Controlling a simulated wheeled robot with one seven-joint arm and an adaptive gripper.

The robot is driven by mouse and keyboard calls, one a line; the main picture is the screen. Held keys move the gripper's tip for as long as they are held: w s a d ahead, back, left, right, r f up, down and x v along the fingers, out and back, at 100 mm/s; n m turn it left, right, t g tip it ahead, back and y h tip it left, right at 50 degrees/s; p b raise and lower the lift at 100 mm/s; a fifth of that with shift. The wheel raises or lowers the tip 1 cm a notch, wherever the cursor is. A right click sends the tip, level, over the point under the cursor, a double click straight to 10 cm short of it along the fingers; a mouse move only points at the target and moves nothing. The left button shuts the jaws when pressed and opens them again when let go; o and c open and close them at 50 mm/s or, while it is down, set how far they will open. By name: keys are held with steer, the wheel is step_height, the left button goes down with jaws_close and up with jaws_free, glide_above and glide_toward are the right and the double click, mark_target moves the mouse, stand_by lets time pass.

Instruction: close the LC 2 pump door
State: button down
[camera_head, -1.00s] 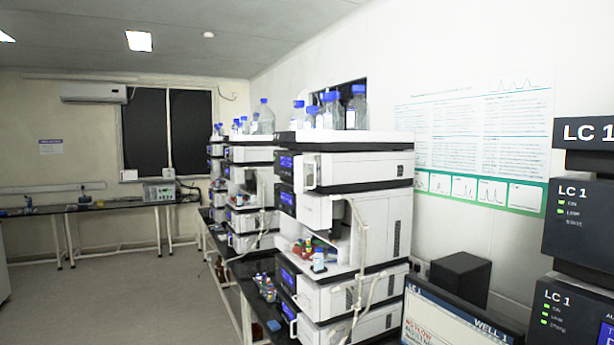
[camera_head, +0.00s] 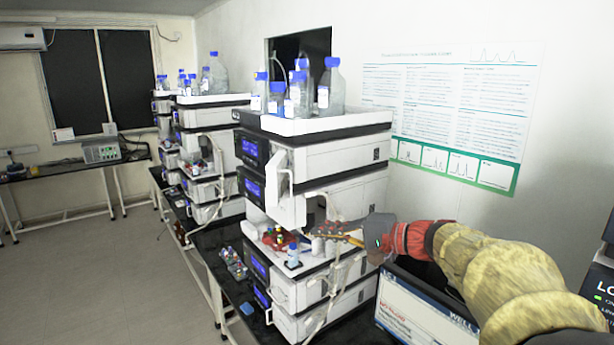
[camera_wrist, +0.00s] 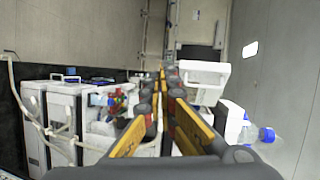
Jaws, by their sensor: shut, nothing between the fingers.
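The nearest instrument stack (camera_head: 345,157) stands at the middle of the head view; I cannot read an LC 2 label on it. A white door panel with a handle (camera_head: 279,180) juts out from its upper front, standing open. My gripper (camera_head: 318,233) is shut and empty, in front of the stack's open middle bay, right of and below the panel. In the wrist view the fingers (camera_wrist: 163,80) converge ahead, with a white handled panel (camera_wrist: 205,75) just right of their tips. I cannot tell whether they touch anything.
Blue-capped bottles (camera_head: 300,90) stand on the stack's top tray. A small bottle (camera_head: 293,256) and coloured vials stand below the bay. A vial rack (camera_head: 232,264) lies on the black bench. Loose tubing hangs at the stack's right side.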

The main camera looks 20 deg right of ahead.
steer(key=w+d+r+m+t+p, duration=0.25)
steer(key=d+r, duration=0.35)
steer(key=d, duration=0.3)
steer(key=w+a+h+p, duration=0.1)
steer(key=w+a+p, duration=0.1)
steer(key=w+a, duration=0.5)
steer(key=w, duration=0.3)
steer(key=shift+a, duration=0.3)
steer(key=shift+a+f+t, duration=0.1)
steer(key=shift+f+t, duration=0.05)
steer(key=shift+t, duration=0.1)
steer(key=shift+a+h+b, duration=0.4)
steer(key=shift+a+b, duration=0.05)
steer(key=shift+b, duration=0.65)
steer(key=shift+a+t, duration=0.1)
steer(key=shift+t, duration=0.2)
